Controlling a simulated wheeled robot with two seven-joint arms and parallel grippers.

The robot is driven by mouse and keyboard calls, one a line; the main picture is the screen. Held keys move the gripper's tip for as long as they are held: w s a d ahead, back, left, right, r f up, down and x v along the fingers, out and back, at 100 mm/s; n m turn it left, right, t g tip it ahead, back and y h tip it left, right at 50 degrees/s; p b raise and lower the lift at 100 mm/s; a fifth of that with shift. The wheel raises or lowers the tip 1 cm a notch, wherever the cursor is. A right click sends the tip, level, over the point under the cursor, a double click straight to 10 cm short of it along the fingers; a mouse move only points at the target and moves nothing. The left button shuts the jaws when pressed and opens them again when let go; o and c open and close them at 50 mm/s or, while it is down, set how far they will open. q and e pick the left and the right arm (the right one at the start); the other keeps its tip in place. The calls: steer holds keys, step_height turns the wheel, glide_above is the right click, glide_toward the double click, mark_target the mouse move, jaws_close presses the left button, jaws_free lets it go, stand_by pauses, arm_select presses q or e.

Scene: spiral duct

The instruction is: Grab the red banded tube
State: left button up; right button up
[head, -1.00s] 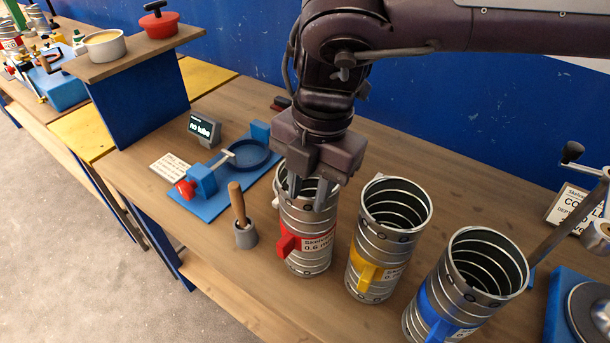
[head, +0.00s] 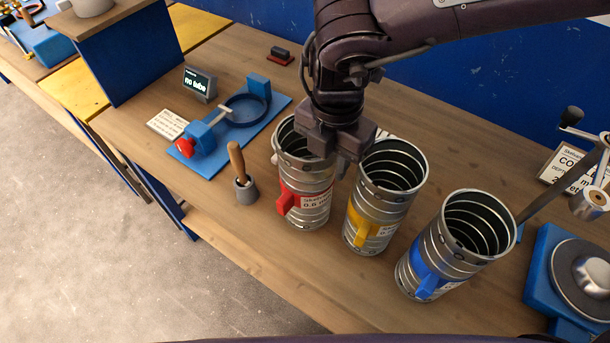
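The red banded tube (head: 308,209) is a ribbed metal cylinder with an open top, a red band and a red handle-like tab. It stands upright on the wooden bench. My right gripper (head: 338,164) points down at the right side of its rim. One finger shows beside the tube's right wall; the other is hidden by the gripper body and rim. I cannot tell whether the fingers touch the wall or how far apart they are. My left gripper is out of view.
A yellow banded tube (head: 370,222) stands close on the right, and a blue banded tube (head: 432,262) beyond it. A small pot with a wooden-handled tool (head: 246,190) stands left. A blue clamp fixture (head: 210,145) and a "no tube" display (head: 200,84) lie behind left.

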jaws_close()
steer(key=shift+r, duration=0.1)
stand_by(1.2)
